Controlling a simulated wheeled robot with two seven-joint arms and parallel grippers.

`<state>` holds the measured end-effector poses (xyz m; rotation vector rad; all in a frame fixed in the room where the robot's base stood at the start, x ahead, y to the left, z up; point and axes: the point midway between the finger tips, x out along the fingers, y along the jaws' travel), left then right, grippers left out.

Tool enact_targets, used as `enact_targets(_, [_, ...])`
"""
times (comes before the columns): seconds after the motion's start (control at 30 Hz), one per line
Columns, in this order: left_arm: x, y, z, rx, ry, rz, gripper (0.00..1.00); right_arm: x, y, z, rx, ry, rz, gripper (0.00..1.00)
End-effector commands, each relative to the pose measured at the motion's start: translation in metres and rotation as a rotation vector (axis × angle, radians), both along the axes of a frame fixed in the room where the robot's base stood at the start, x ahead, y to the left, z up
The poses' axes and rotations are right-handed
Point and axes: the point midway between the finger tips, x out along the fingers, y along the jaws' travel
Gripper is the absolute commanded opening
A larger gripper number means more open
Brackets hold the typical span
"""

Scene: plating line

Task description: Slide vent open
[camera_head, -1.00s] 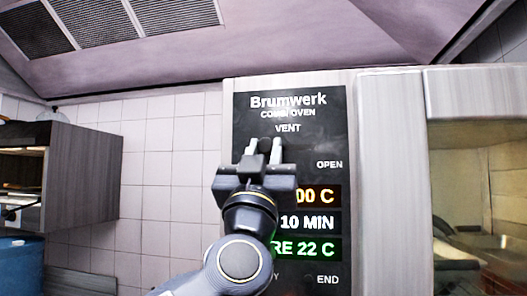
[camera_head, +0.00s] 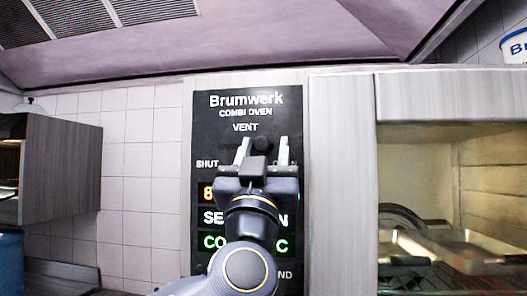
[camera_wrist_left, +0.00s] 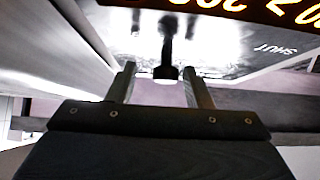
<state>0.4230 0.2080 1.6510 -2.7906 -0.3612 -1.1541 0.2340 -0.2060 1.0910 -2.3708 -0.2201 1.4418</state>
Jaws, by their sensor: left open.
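The oven's black control panel (camera_head: 222,137) carries a VENT label with SHUT on its left and OPEN on its right. A dark round vent knob (camera_head: 262,143) stands out below and right of the VENT label, nearer to OPEN. My left gripper (camera_head: 263,148) is open in front of the panel, one finger on each side of the knob. In the left wrist view the knob (camera_wrist_left: 166,72) shows between the spread fingers (camera_wrist_left: 161,82); I cannot tell whether either touches it. The gripper partly covers OPEN and the displays. My right gripper is out of view.
The oven chamber (camera_head: 415,185) with racks and trays is at the right. A grey cabinet (camera_head: 65,170) stands at the left, with bare tiled wall (camera_head: 145,170) between it and the oven. A vented hood (camera_head: 250,40) hangs above.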

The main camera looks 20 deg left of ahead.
Motion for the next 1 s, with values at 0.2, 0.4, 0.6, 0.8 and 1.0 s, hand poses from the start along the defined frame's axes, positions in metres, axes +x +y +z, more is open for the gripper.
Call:
enact_targets(0.2, [-0.007, -0.001, -0.007, 0.0, -0.002, 0.002, 0.46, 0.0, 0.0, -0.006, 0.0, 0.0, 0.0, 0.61])
enact_targets(0.4, [-0.03, -0.007, -0.033, 0.0, -0.003, 0.001, 0.46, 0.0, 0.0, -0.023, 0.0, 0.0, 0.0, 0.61])
enact_targets(0.6, [-0.048, -0.012, -0.051, 0.0, -0.001, 0.0, 0.46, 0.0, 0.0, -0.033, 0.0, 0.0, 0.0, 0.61])
enact_targets(0.8, [-0.054, -0.014, -0.056, -0.001, 0.0, -0.001, 0.46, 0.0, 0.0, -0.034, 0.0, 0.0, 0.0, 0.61])
enact_targets(1.0, [-0.053, -0.014, -0.055, -0.001, 0.0, -0.001, 0.46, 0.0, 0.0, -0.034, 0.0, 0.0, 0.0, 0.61])
